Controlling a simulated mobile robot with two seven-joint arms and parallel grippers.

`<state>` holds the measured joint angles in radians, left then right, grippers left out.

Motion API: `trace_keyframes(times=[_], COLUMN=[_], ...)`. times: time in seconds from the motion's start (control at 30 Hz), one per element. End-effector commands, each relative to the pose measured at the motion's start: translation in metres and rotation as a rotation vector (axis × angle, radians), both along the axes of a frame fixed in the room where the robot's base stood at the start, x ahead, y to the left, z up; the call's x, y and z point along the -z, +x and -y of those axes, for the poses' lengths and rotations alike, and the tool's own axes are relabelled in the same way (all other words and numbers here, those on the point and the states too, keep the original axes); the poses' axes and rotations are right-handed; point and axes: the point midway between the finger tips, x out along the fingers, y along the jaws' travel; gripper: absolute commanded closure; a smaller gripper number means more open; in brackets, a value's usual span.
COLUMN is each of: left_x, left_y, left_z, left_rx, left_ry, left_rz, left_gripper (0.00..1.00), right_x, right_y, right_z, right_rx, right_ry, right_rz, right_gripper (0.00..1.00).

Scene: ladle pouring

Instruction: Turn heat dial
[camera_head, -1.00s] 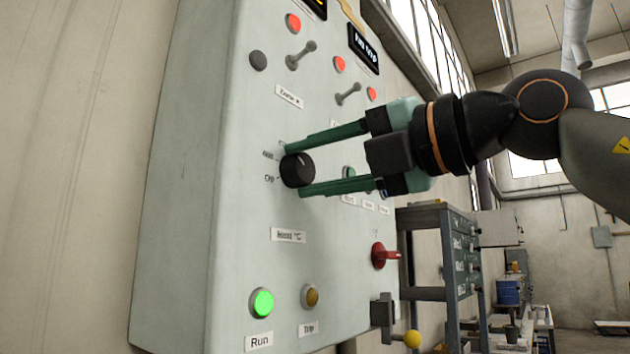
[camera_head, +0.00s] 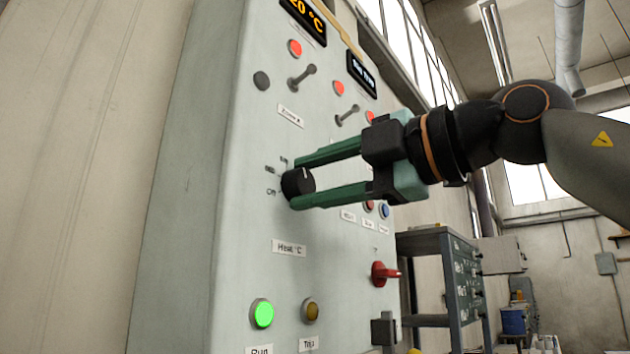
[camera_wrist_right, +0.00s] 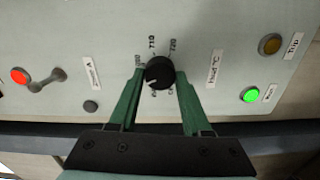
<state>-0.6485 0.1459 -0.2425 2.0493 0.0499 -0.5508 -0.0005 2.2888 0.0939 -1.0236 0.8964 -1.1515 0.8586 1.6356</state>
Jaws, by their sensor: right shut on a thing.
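The heat dial (camera_head: 293,186) is a round black knob with a white pointer line on a pale green control panel (camera_head: 245,215). Printed marks surround it, and a "Heat °C" label (camera_head: 289,248) sits below it. My right gripper (camera_head: 298,181) reaches in from the right, with one green finger above the dial and one below, shut on it. In the right wrist view the dial (camera_wrist_right: 159,72) sits between both fingertips (camera_wrist_right: 160,76). There its white line points to the lower left. The fingers hide part of the dial's sides. My left gripper is not in view.
Two grey toggle levers (camera_head: 302,76) and red lamps (camera_head: 295,48) are above. A lit green Run button (camera_head: 262,313), an amber Trip lamp (camera_head: 310,310) and a red rotary switch (camera_head: 384,274) are below. A grey cabinet (camera_head: 450,285) stands right, behind the panel.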

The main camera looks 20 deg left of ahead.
Motion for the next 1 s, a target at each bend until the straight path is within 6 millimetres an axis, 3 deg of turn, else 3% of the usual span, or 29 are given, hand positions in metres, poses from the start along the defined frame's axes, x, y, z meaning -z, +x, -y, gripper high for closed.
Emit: trace_keyframes(times=[0.4, 0.43, 0.7, 1.0], left_x=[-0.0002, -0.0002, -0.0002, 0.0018], left_y=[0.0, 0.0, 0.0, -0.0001], left_z=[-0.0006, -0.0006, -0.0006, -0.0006], left_rx=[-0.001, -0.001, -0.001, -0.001], left_ry=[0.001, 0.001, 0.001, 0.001], left_rz=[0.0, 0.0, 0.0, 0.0], left_gripper=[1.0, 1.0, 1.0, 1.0], right_x=[-0.0005, -0.0005, -0.0003, 0.0002], right_y=[0.0, 0.0, 0.0, -0.0013], right_z=[0.0, 0.0, 0.0, 0.0043], right_rx=[0.0, 0.0, 0.0, 0.0], right_ry=[0.003, 0.003, 0.003, 0.003], right_rz=[-0.005, -0.004, -0.004, -0.004], right_gripper=[1.0, 0.5, 0.22, 0.22])
